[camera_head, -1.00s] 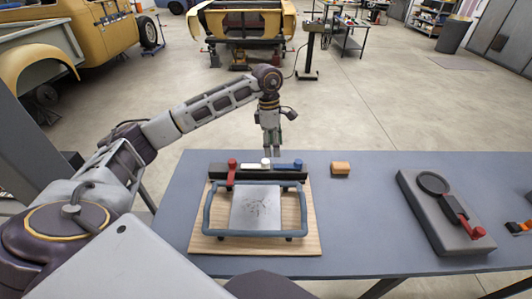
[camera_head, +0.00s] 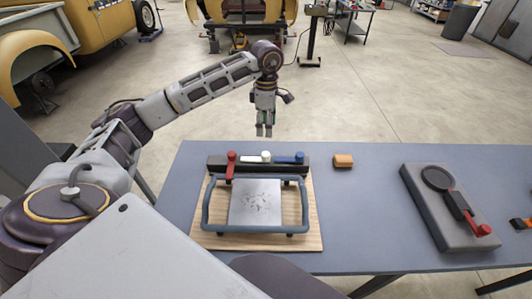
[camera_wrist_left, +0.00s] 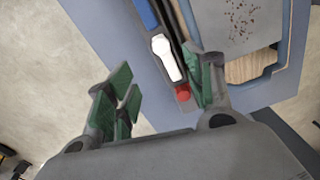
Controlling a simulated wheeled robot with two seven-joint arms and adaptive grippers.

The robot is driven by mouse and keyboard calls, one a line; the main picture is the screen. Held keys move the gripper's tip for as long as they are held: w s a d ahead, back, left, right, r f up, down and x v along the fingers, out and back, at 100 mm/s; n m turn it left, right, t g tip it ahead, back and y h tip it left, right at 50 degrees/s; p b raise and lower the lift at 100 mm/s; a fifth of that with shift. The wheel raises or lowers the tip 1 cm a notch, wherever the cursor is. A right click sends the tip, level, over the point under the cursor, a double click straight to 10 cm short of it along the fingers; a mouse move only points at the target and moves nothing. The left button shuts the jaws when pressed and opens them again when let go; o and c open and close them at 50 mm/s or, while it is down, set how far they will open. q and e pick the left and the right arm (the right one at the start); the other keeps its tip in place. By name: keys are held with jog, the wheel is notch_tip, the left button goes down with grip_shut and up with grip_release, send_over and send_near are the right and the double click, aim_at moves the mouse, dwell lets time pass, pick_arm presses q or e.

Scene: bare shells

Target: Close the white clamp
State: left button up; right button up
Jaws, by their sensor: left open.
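The white clamp (camera_head: 266,157) is the middle one of three on a black bar at the back of a wooden board. Its lever lies along the bar, pointing left towards the red clamp (camera_head: 231,158). In the left wrist view the white clamp (camera_wrist_left: 167,58) shows between the spread green fingers (camera_wrist_left: 160,78). My right gripper is out of view.
A blue-grey frame (camera_head: 208,206) surrounds a metal plate (camera_head: 256,203) on the wooden board (camera_head: 314,222). An orange block (camera_head: 343,161) lies to the right. A grey base with a dark ring and red-tipped lever (camera_head: 446,222) stands further right. Bare tabletop (camera_head: 365,215) lies between.

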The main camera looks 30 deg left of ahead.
aim_at(266, 154)
pick_arm(q)
jog(key=f+p, duration=0.1)
jog(key=f, duration=1)
jog(key=shift+s+d+f+p, duration=0.1)
jog(key=shift+s+f+p, duration=0.1)
jog(key=shift+f+p, duration=0.2)
jog(key=shift+f, duration=0.7)
jog(key=shift+c, duration=0.4)
grip_shut()
